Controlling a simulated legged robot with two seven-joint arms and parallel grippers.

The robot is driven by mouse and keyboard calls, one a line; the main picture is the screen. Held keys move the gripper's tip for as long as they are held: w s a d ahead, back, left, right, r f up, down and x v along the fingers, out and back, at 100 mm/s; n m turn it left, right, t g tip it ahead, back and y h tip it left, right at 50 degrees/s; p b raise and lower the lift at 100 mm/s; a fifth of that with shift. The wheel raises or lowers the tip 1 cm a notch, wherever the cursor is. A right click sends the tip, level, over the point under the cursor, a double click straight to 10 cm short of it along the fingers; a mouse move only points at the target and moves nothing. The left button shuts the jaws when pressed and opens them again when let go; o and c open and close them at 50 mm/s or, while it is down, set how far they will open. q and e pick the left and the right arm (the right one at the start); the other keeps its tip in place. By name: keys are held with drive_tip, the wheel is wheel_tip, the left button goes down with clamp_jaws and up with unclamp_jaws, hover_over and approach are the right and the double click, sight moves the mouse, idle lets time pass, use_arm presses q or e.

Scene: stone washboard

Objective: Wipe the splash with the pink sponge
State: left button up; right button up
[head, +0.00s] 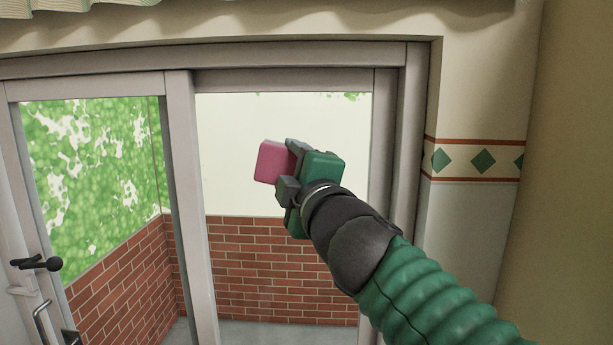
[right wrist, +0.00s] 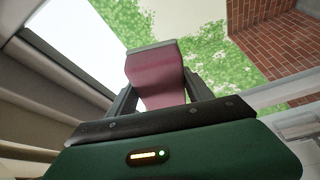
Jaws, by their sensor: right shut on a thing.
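The pink sponge (head: 272,162) is held out in front of the glass door in the head view. My right gripper (head: 291,160) is shut on it, with its arm coming in from the lower right. In the right wrist view the sponge (right wrist: 157,78) stands up between the two dark fingers of my right gripper (right wrist: 155,95). I cannot tell whether the sponge touches the glass. No splash can be made out in either view. My left gripper is not in view.
A framed glass door (head: 180,200) fills the middle, with a dark handle (head: 36,263) at the lower left. Brick walls (head: 270,260) and greenery (head: 85,170) lie beyond the glass. A tiled wall band (head: 460,160) runs at the right.

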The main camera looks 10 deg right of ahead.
sight(263, 171)
drive_tip(key=shift+w+a+f, duration=0.1)
drive_tip(key=shift+w+a, duration=0.1)
drive_tip(key=shift+a, duration=0.7)
drive_tip(key=shift+w+a+f+b, duration=0.1)
drive_tip(key=shift+a+f+b, duration=0.05)
drive_tip(key=shift+a+b, duration=0.55)
drive_tip(key=shift+w+a, duration=0.15)
drive_tip(key=shift+a, duration=0.5)
drive_tip(key=s+b, duration=0.1)
drive_tip(key=s, duration=0.1)
drive_tip(key=s+a+b, duration=0.1)
drive_tip(key=s, duration=0.2)
drive_tip(key=shift+s, duration=0.1)
drive_tip(key=shift+s+a+r, duration=0.1)
drive_tip(key=shift+s+r, duration=0.1)
drive_tip(key=shift+s, duration=0.2)
drive_tip(key=shift+b, duration=0.3)
